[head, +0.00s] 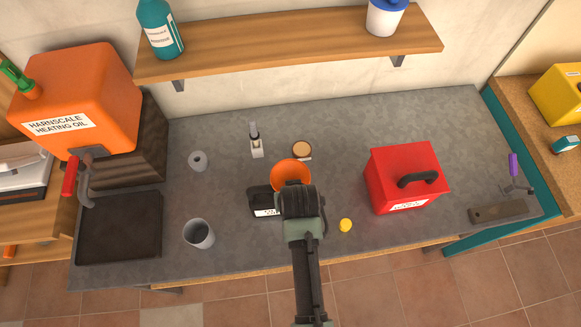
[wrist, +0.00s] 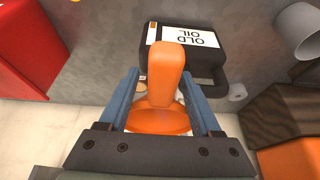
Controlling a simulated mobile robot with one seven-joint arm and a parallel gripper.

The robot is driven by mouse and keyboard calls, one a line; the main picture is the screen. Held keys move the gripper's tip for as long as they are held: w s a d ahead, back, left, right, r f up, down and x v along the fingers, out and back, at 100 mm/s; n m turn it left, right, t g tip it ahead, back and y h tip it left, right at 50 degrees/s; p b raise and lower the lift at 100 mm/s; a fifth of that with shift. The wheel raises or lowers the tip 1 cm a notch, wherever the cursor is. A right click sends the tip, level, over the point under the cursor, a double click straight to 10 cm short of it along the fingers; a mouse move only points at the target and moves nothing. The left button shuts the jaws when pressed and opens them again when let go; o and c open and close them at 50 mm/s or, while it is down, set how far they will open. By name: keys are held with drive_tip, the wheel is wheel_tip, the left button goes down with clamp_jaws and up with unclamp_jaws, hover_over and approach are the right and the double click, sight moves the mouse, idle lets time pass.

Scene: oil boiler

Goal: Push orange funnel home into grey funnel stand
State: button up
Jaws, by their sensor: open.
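The orange funnel (head: 290,172) shows its wide round rim just beyond my gripper (head: 298,190) in the head view. In the wrist view its thick orange handle (wrist: 165,75) stands between the two blue-grey fingers of my gripper (wrist: 160,88), with gaps on both sides. The gripper is open. Part of the funnel's rim (wrist: 172,122) shows lower down between the fingers. My gripper hides the funnel's underside, and I cannot tell what it rests on. A small grey hollow cylinder (head: 198,160) stands to the left; I cannot tell whether it is the stand.
A black container marked OLD OIL (head: 263,201) stands close at the funnel's left. A red box (head: 405,180) is to the right, with a yellow piece (head: 346,225) before it. A grey cup (head: 199,234) stands front left. A round tan-topped item (head: 302,149) is behind the funnel.

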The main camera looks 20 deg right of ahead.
drive_tip(key=shift+f, duration=0.15)
clamp_jaws()
idle(0.4)
wheel_tip(320, 180, up, 10)
drive_tip(key=shift+r+b, duration=0.1)
drive_tip(key=shift+b, duration=0.6)
drive_tip(key=shift+w, duration=0.15)
